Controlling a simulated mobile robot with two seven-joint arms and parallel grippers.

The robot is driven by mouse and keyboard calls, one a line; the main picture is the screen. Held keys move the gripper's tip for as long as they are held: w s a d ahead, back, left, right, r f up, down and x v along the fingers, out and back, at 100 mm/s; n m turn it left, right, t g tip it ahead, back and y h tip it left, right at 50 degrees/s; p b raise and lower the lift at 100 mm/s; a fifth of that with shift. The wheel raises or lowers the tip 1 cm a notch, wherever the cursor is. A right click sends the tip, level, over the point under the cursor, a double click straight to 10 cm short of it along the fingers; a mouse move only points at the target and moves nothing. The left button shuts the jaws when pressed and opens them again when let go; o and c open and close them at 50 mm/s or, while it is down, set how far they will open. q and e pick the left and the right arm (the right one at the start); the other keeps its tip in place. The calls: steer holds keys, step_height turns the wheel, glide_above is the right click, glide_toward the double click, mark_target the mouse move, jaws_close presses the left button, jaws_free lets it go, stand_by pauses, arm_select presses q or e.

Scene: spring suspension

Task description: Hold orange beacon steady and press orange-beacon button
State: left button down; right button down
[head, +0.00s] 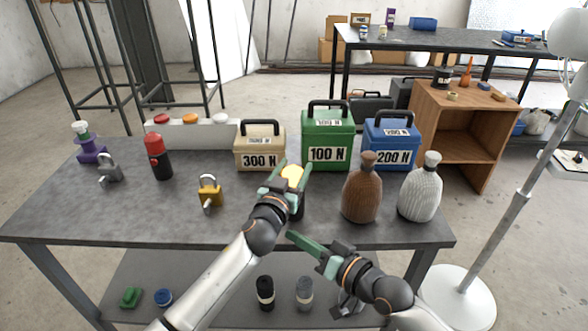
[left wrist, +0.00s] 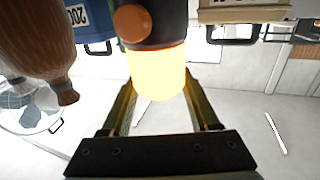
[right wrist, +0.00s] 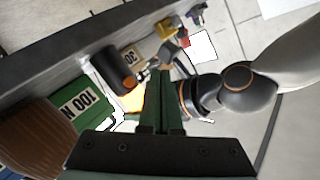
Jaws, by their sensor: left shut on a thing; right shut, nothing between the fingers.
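The orange beacon (head: 292,172) stands near the middle of the table, its dome glowing yellow-orange above a dark base. My left gripper (head: 284,181) is shut on the beacon. In the left wrist view, the fingers sit on both sides of the lit dome (left wrist: 157,75). The round orange button (left wrist: 131,22) shows on the dark base there. It also shows in the right wrist view (right wrist: 130,84). My right gripper (head: 291,236) is shut and empty in front of the beacon, at the table's front edge. Its fingertips (right wrist: 162,74) appear apart from the button.
Behind stand the tan 300 N (head: 260,153), green 100 N (head: 328,138) and blue 200 N (head: 390,147) weights. A brown bottle (head: 361,192) and a grey bottle (head: 420,192) stand right. A yellow padlock (head: 209,194) and a red-topped cylinder (head: 158,156) stand left.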

mark_target(299, 209)
steer(key=w, duration=0.7)
steer(key=shift+w, duration=0.2)
stand_by(1.8)
steer(key=shift+w, duration=0.45)
steer(key=shift+s, duration=0.1)
stand_by(0.3)
steer(key=shift+s, duration=0.35)
steer(key=shift+s+a, duration=0.1)
steer(key=shift+s, duration=2.95)
